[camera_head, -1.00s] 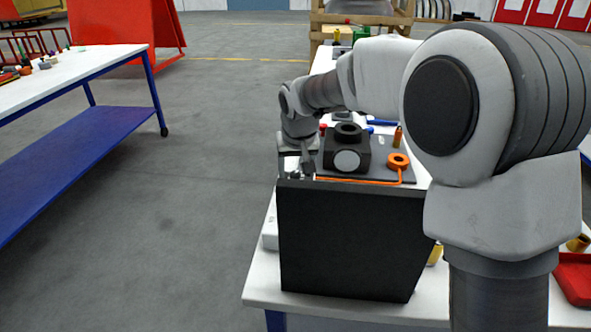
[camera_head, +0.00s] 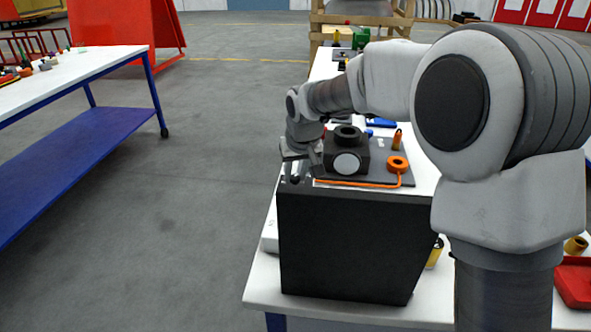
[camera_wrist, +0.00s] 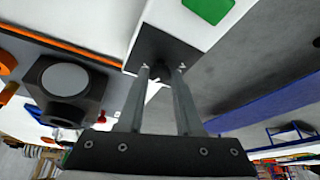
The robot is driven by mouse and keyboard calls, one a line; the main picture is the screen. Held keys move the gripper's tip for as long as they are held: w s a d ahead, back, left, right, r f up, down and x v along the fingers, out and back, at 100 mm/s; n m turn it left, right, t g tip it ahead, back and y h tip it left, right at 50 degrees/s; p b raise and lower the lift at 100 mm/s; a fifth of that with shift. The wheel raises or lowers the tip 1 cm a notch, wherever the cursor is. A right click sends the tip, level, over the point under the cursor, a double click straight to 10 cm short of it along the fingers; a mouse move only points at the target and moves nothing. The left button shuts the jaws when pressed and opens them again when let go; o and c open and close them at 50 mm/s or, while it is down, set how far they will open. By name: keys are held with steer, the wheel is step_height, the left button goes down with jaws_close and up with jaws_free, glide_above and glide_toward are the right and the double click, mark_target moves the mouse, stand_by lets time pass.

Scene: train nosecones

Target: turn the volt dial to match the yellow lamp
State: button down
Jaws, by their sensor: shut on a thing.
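My gripper (camera_head: 297,178) is at the top left corner of the black box (camera_head: 345,240) in the head view. In the wrist view my gripper (camera_wrist: 166,72) points at a dark panel (camera_wrist: 158,45) with small white marks. Its two fingers are shut on a small dark knob, which I take for the volt dial (camera_wrist: 166,76). The fingers hide much of the knob, and I cannot read its pointer. I cannot make out a lit yellow lamp in either view.
Right of my gripper stands a dark block (camera_head: 364,143) with a round pale face. Beside it are an orange ring (camera_head: 397,163) and orange strip. A yellow cylinder (camera_head: 434,254) stands right of the box. A blue-framed table (camera_head: 75,62) is at left, across open floor.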

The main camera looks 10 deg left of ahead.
steer(key=n+p, duration=0.1)
steer(key=n+g+y+p, duration=0.1)
steer(key=n, duration=0.1)
steer(key=n+p, duration=0.2)
steer(key=shift+w+d+r+y, duration=0.15)
steer(key=shift+w+d+y, duration=0.05)
steer(key=shift+d+y, duration=0.1)
steer(key=n+g+p, duration=0.1)
steer(key=n, duration=0.1)
steer(key=n+g+p, duration=0.1)
steer(key=n+p, duration=0.1)
steer(key=n, duration=0.1)
steer(key=shift+w+y, duration=0.1)
steer(key=shift+y, duration=0.2)
steer(key=c, duration=0.6)
jaws_free()
steer(key=p+v, duration=0.2)
steer(key=v, duration=1.5)
steer(key=shift+d, duration=0.15)
